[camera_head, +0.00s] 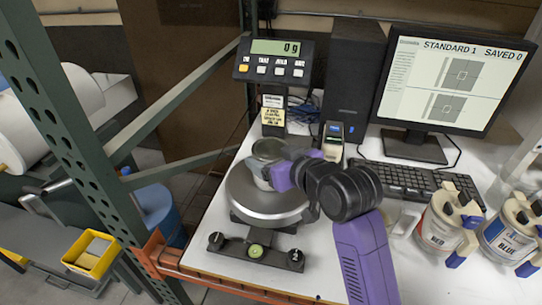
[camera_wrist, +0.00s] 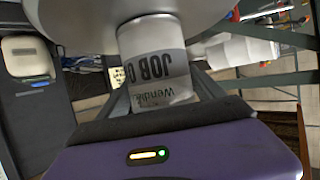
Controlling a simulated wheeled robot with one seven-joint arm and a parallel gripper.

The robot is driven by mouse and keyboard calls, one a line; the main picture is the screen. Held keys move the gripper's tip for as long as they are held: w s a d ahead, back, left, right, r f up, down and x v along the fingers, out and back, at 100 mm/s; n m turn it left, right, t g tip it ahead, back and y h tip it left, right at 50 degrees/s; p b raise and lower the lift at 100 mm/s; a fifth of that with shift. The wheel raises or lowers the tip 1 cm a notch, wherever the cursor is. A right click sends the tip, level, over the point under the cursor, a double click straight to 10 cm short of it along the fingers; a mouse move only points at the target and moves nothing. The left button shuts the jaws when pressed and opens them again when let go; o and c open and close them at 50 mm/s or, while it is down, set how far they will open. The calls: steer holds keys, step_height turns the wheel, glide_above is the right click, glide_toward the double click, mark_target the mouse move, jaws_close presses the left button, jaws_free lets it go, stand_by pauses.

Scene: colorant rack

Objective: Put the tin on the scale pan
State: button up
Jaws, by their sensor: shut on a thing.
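The tin (camera_head: 268,150) is a small grey, open-topped can. In the head view it appears over the rear part of the round metal scale pan (camera_head: 262,213). My gripper (camera_head: 273,175) reaches in from the right and is shut on the tin. I cannot tell whether the tin's base touches the pan. The scale display (camera_head: 276,47) reads 0 g. In the wrist view the tin's white printed label (camera_wrist: 155,65) fills the middle, and its far side is hidden.
Behind the pan stand a small labelled device (camera_head: 333,138) and a black computer tower (camera_head: 353,75). A monitor (camera_head: 450,75) and keyboard (camera_head: 425,182) are at the right. A red-labelled can (camera_head: 440,228) and a blue-labelled can (camera_head: 507,243) stand front right. A green rack post (camera_head: 65,125) rises at the left.

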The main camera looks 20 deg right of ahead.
steer(key=o, duration=1.4)
steer(key=shift+f, duration=0.1)
steer(key=shift+c, duration=0.2)
steer(key=shift+s+r, duration=0.2)
steer(key=v, duration=1.1)
steer(key=shift+s+b, duration=0.25)
steer(key=shift+b, duration=0.2)
steer(key=shift+d, duration=0.1)
